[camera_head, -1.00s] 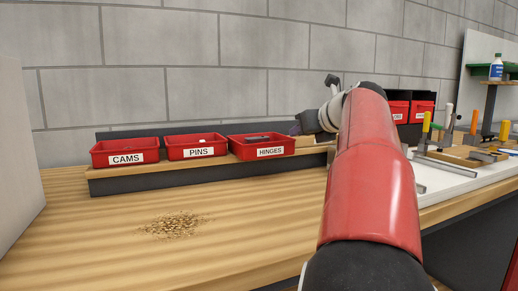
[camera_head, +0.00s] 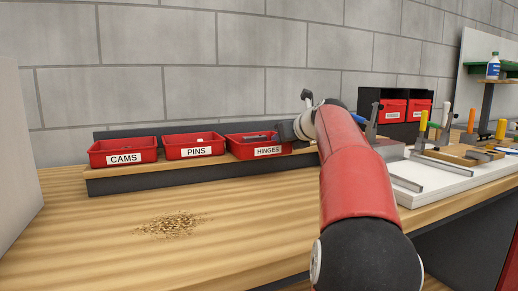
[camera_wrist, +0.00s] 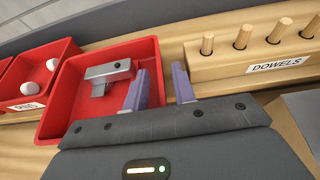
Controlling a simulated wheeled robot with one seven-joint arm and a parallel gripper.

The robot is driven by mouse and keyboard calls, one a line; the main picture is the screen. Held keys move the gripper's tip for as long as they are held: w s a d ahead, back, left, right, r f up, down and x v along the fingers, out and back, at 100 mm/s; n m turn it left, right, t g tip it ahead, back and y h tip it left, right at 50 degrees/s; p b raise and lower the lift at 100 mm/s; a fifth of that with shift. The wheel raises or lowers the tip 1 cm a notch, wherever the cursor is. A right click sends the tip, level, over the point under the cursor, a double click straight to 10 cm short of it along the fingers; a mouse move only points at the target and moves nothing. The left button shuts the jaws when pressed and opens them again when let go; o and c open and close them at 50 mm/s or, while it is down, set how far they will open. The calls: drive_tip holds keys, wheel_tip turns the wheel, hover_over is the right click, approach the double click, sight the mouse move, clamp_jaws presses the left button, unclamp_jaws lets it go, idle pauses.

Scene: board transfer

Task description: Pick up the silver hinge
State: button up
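My gripper (camera_wrist: 160,84) is open and empty, with two purple fingers apart. The left finger is over the bin, right of the hinge; the right finger is beyond the bin's right wall, near the dowel block. In the head view the HINGES bin (camera_head: 234,150) stands on the shelf, with my gripper (camera_head: 280,132) at its right end. The fingertips are unclear there.
The PINS bin (camera_wrist: 14,78), with white balls, is left of the HINGES bin. A wooden DOWELS block (camera_wrist: 228,62) with several upright pegs stands close on the right. The CAMS bin (camera_head: 96,154) is farther left. Shavings (camera_head: 172,224) lie on the otherwise clear bench front.

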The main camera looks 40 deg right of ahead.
clamp_jaws()
drive_tip(key=shift+r, duration=0.1)
wheel_tip(320, 180, up, 8)
drive_tip(key=p, duration=0.3)
drive_tip(key=shift+r+p, duration=0.1)
drive_tip(key=shift+p, duration=0.2)
drive_tip(key=shift+r, duration=0.85)
